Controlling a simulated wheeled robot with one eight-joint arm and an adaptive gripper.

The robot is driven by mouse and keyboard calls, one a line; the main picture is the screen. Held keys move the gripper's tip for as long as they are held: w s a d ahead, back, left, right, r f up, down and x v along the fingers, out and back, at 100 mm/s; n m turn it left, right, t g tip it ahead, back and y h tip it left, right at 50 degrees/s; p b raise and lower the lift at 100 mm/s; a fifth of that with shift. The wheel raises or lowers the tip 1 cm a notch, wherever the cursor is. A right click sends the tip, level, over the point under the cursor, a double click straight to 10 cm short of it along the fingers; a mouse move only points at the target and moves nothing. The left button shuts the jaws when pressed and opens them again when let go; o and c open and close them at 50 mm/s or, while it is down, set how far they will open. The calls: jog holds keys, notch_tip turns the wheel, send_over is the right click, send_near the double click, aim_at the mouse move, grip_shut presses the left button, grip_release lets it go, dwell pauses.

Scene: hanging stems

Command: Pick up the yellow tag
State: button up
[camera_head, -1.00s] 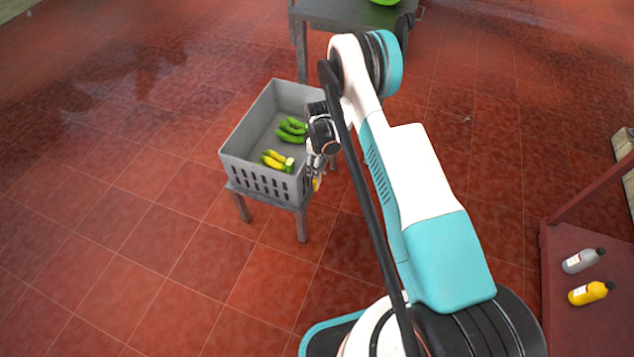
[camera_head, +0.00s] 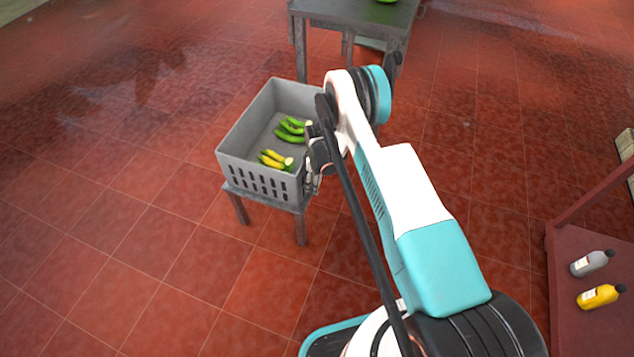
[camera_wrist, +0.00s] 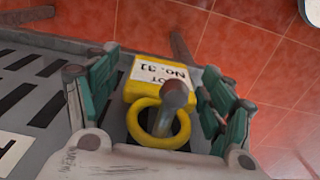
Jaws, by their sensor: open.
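The yellow tag (camera_wrist: 160,75) has a white label with dark lettering and a yellow ring at its near end. In the wrist view it hangs by its ring around a grey peg with a rounded end (camera_wrist: 174,94), beside the crate's slotted wall. My gripper (camera_wrist: 158,97) is open, with its green-padded fingers on either side of the tag and a gap visible to each. In the head view my gripper (camera_head: 314,178) is at the right side of the crate, mostly hidden by my arm, and the tag cannot be made out there.
The grey slotted crate (camera_head: 240,180) stands on a small table and holds green and yellow produce (camera_head: 290,132). A grey table (camera_head: 350,15) stands behind. A dark red shelf (camera_head: 580,335) at the right carries a grey bottle (camera_head: 591,262) and a yellow bottle (camera_head: 600,297). Tiled floor is clear at left.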

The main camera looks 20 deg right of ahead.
jog(key=shift+r, duration=0.1)
jog(key=c, duration=0.9)
jog(key=shift+r, duration=0.1)
